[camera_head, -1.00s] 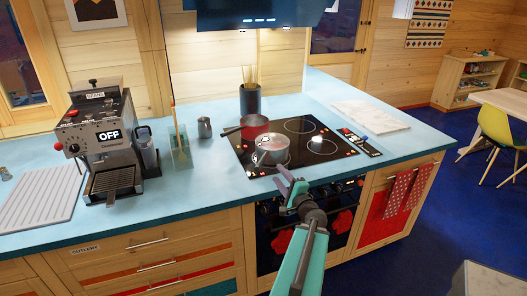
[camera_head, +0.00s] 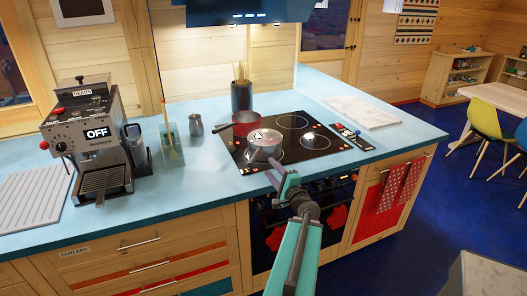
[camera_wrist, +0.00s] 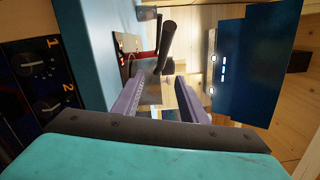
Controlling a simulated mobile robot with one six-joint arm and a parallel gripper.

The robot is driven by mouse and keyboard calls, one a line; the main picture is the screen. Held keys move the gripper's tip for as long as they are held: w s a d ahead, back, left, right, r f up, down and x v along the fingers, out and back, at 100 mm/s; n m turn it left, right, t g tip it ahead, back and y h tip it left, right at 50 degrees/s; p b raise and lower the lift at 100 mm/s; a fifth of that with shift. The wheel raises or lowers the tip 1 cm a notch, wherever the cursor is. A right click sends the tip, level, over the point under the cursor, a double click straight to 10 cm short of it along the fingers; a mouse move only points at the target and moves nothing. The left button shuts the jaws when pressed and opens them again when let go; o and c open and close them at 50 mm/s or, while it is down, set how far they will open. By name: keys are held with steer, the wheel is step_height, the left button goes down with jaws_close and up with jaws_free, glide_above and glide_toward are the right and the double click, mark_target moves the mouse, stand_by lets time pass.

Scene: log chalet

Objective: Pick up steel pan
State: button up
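The steel pan (camera_head: 264,139) is a silver pot on the black hob, with its handle pointing toward the front edge of the counter. My gripper (camera_head: 275,172) is just in front of the hob's front edge, close to that handle. In the wrist view my gripper (camera_wrist: 162,104) has its two purple fingers apart with nothing clamped between them. A dark handle (camera_wrist: 167,42) shows ahead of the fingers, and the grey steel of the pan (camera_wrist: 150,88) is partly hidden behind the left finger.
A red pan (camera_head: 246,123) stands on the hob (camera_head: 318,150) just behind the steel pan. A utensil holder (camera_head: 241,96) stands behind it. A coffee machine (camera_head: 95,140) is at the left. The blue counter (camera_head: 205,170) has free room left of the hob.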

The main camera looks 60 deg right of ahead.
mark_target(258, 152)
steer(key=shift+b+x, duration=1.05)
steer(key=shift+b, duration=3.5)
steer(key=shift+w+d+r, duration=0.1)
steer(key=shift+w, duration=0.1)
steer(key=shift+p+x, duration=0.65)
steer(key=shift+x, duration=2)
steer(key=shift+p+x, duration=0.65)
steer(key=shift+x, duration=0.5)
steer(key=shift+p+x, duration=0.45)
steer(key=shift+x, duration=1)
steer(key=shift+c, duration=0.3)
jaws_close()
